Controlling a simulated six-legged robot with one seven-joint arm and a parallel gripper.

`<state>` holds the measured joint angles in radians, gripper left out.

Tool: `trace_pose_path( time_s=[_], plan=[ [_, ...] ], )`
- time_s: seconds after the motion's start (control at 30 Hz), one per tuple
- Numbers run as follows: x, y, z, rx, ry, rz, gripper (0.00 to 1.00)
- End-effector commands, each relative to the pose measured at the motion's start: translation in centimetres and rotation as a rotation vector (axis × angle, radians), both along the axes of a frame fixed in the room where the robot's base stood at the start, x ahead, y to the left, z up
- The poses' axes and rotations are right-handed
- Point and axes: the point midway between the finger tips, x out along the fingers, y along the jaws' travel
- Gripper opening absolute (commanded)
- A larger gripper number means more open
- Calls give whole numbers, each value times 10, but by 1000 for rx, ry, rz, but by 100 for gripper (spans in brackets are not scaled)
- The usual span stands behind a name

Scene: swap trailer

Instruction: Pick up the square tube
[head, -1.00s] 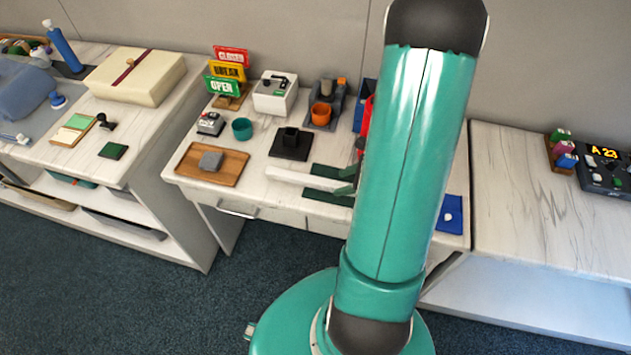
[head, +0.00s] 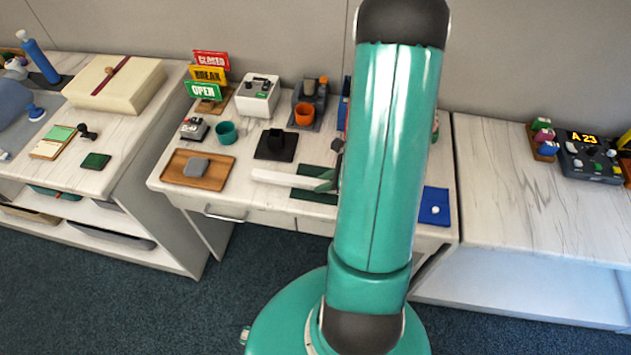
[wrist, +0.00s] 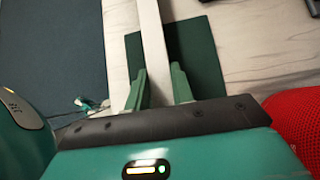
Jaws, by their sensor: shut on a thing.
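The square tube (head: 276,178) is a long white bar. In the head view it lies across the dark green mat (head: 316,196) at the front of the middle table, its left end beyond the mat. In the wrist view the tube (wrist: 152,45) runs away from me between the two green fingers of my gripper (wrist: 160,85). My gripper, also in the head view (head: 328,180), is shut on the tube near its right part. The tube's right end is hidden by my arm. I cannot tell whether the tube touches the mat (wrist: 198,50).
A teal cup (head: 227,133) stands behind the tray. A blue mat (head: 433,205) lies right of my arm. A red rounded object (wrist: 296,115) is close beside my gripper.

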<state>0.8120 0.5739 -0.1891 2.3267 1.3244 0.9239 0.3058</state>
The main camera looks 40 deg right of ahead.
Motion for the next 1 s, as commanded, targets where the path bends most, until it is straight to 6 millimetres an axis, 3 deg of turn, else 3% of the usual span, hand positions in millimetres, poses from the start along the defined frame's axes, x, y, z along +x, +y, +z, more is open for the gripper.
trace_pose_path(
  time_s=[0.17,0.37,0.83,1.0],
  plan=[
    [1,0,9,-1,-2,1,0],
    [0,0,33,-3,-3,0,0],
    [-53,10,94,-2,-4,-2,0],
    [-87,16,107,0,-3,-4,0]
  ],
)
